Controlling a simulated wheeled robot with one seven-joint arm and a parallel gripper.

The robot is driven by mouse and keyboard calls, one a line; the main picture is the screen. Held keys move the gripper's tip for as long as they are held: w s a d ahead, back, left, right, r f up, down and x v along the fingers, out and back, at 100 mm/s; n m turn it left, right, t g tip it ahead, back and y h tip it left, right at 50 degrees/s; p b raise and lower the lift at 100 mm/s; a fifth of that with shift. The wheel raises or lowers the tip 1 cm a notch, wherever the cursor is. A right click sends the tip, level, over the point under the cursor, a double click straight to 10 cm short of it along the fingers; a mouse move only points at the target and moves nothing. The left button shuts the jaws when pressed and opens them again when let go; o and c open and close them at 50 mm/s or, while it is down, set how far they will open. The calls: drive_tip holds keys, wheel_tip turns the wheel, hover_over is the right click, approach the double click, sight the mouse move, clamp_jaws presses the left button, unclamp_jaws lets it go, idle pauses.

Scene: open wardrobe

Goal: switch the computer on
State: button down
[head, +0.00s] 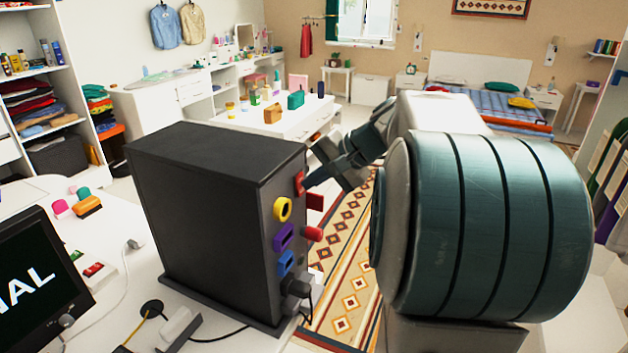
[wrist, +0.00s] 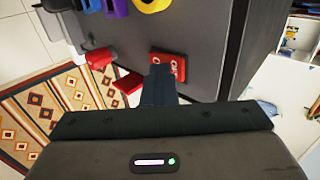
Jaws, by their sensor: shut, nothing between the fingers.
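The computer (head: 205,205) is a tall black tower standing on the white desk (head: 120,235). Its right face carries a red switch plate (head: 299,183) near the top, above a yellow ring, a purple port and a blue port. In the wrist view, the red switch (wrist: 174,65) has pale lettering that I cannot read clearly. My gripper (head: 308,182) is shut and empty, its tips at the red switch, and it also shows in the wrist view (wrist: 161,72). The tips hide part of the switch; I cannot tell whether they touch it.
Red plugs (head: 312,234) stick out below the switch, with a black plug (head: 297,287) lower down. A lit monitor (head: 38,285) stands at the left, beside cables and a power strip (head: 180,328). A patterned rug (head: 345,260) lies on the floor beyond the tower.

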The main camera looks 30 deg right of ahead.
drive_tip(key=s+d+f+b+v, duration=0.1)
drive_tip(key=v, duration=1.2)
drive_tip(key=shift+b, duration=0.4)
drive_tip(key=shift+f, duration=0.15)
drive_tip(key=m, duration=0.6)
drive_tip(key=m+b, duration=0.1)
drive_tip(key=m, duration=0.5)
drive_tip(key=m+g+h, duration=0.1)
drive_tip(key=m, duration=0.5)
drive_tip(key=shift+w+a+f+b, duration=0.15)
drive_tip(key=shift+f+b, duration=0.15)
drive_tip(key=shift+f, duration=0.1)
